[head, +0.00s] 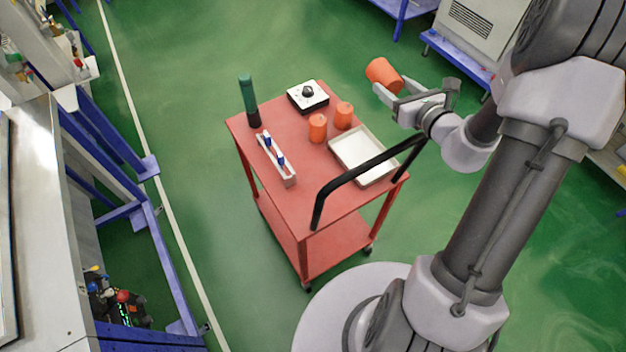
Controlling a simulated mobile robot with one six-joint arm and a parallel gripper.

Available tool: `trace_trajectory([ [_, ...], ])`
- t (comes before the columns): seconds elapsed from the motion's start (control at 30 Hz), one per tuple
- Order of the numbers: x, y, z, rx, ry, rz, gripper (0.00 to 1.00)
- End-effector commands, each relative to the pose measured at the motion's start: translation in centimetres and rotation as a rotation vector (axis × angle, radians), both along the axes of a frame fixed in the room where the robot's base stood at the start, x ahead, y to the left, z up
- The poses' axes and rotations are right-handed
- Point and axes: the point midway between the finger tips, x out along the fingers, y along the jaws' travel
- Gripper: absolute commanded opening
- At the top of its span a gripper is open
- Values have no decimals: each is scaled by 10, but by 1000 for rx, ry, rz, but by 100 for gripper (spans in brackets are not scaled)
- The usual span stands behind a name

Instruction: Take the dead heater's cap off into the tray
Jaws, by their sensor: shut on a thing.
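My gripper (391,88) is shut on an orange cap (382,71), a short cylinder held tilted in the air. It appears beyond the cart's right back edge, higher than the cart top. The pale tray (365,161) lies at the right of the red cart top and looks empty. Two more orange caps (318,127) and (344,115) stand upright on the cart beside the tray. I cannot tell which thing is the dead heater; what these two caps may cover is hidden.
The red cart (245,130) also carries a dark green cylinder (246,95), a white box with a black knob (307,97) and a white rack (286,176) with blue-topped pieces. A black handle (345,181) rises at its front. Machines with blue frames (178,265) stand left.

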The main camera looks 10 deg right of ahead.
Motion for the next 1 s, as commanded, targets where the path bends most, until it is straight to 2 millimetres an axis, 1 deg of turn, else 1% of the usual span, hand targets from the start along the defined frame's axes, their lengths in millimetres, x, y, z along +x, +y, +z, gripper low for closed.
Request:
trace_trajectory([
  [0.03,0,0,-13,0,0,0,14],
  [0.1,0,0,-19,-1,-1,0,14],
  [0.33,0,0,-18,-1,-1,0,14],
  [0.37,0,0,-18,-1,-1,0,58],
  [0.4,0,0,-18,-1,-1,0,66],
  [0.47,0,0,-18,-1,-1,0,78],
  [0.5,0,0,-18,-1,-1,0,82],
  [0.77,0,0,-18,-1,-1,0,82],
  [0.83,-3,-1,-17,0,-1,-1,82],
  [0.93,-16,-4,-14,0,1,-3,82],
  [1.0,-31,-7,-9,0,-1,-5,82],
])
